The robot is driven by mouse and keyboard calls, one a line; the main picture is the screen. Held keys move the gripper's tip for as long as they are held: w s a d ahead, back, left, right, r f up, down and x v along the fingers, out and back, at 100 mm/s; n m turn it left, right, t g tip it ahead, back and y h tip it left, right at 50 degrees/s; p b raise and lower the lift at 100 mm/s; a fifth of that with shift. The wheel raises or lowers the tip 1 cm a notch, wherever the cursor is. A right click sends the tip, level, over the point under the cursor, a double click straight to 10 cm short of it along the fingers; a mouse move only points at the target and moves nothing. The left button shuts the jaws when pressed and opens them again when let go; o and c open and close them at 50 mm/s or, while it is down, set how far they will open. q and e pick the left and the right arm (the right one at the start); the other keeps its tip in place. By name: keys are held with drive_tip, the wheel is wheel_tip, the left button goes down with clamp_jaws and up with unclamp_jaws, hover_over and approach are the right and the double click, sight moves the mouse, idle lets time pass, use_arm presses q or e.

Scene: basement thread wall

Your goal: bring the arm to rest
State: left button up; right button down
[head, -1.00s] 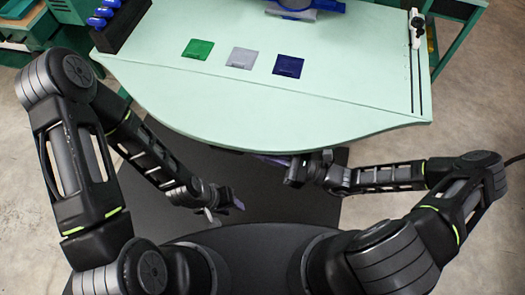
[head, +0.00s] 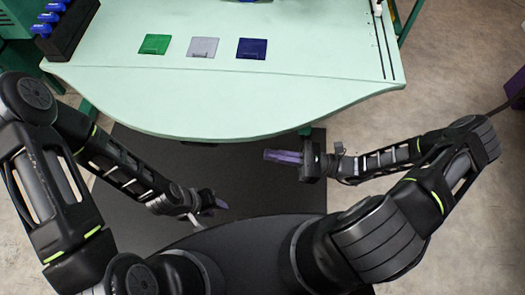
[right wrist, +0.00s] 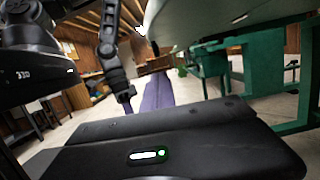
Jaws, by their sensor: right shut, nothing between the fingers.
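My right gripper (head: 283,156) is in front of the table's near edge in the head view, its purple fingers pointing left. The fingers are together with nothing between them. They also show in the right wrist view (right wrist: 158,95), pointing away over open floor. My left gripper (head: 217,203) hangs low in front of my body, further left in the head view. It is small and seen at a slant, so I cannot tell whether its fingers are open or shut. Neither gripper visibly touches the table.
The pale green table (head: 210,105) has a curved near edge just beyond my grippers. On it lie a green square (head: 155,44), a grey square (head: 203,47) and a dark blue square (head: 252,48). A black rack (head: 68,30) with blue items stands at the back left.

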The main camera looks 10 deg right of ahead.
idle(0.6)
drive_tip(key=s+a+f+n+g+h+p, duration=0.2)
drive_tip(key=s+f+n+g+h, duration=0.65)
drive_tip(key=s+f+h, duration=0.5)
drive_tip(key=w+a+r+n+t+h+p, duration=0.2)
drive_tip(key=w+r+n, duration=0.4)
drive_tip(key=n, duration=0.5)
drive_tip(key=shift+w+a+r+n+t+p, duration=0.15)
drive_tip(key=shift+a+r+n+t+p, duration=0.2)
drive_tip(key=shift+p, duration=0.8)
drive_tip(key=shift+a+f, duration=0.1)
drive_tip(key=shift+a, duration=0.1)
